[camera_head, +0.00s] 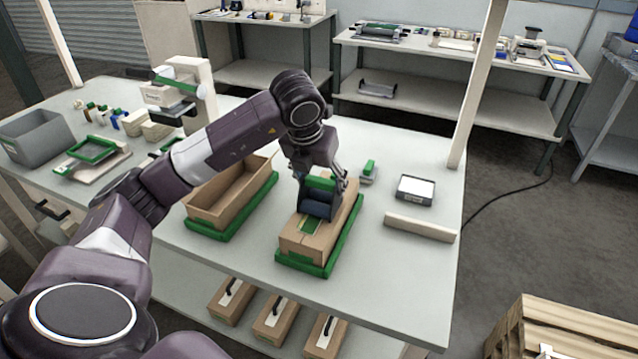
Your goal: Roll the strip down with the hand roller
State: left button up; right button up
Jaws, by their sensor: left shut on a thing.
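A closed brown carton (298,243) sits in a green tray (322,268) near the middle of the table. A short green strip (310,227) lies along the top of the carton; its far part is hidden by the roller. My left gripper (322,181) is above the carton, shut on the hand roller, which has a green grip and a dark blue roll (316,208). The roll is at the carton's top over the strip; I cannot tell whether it presses on it. My right gripper is not in view.
An open empty carton (228,196) in another green tray stands to the left. A small green tool (368,170), a white-topped dark box (415,188) and a low beige bar (420,228) lie to the right. The table front is clear.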

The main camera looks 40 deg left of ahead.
pick_arm(q)
jog(key=shift+w, duration=0.15)
jog(key=shift+w+a+f, duration=0.1)
jog(key=shift+w+a, duration=0.05)
jog(key=shift+w, duration=0.65)
jog(key=shift+w+a, duration=0.2)
jog(key=shift+w, duration=0.4)
jog(key=shift+w+a+p, duration=0.15)
jog(key=shift+w, duration=0.5)
jog(key=shift+w+a+p, duration=0.15)
jog(key=shift+w, duration=0.5)
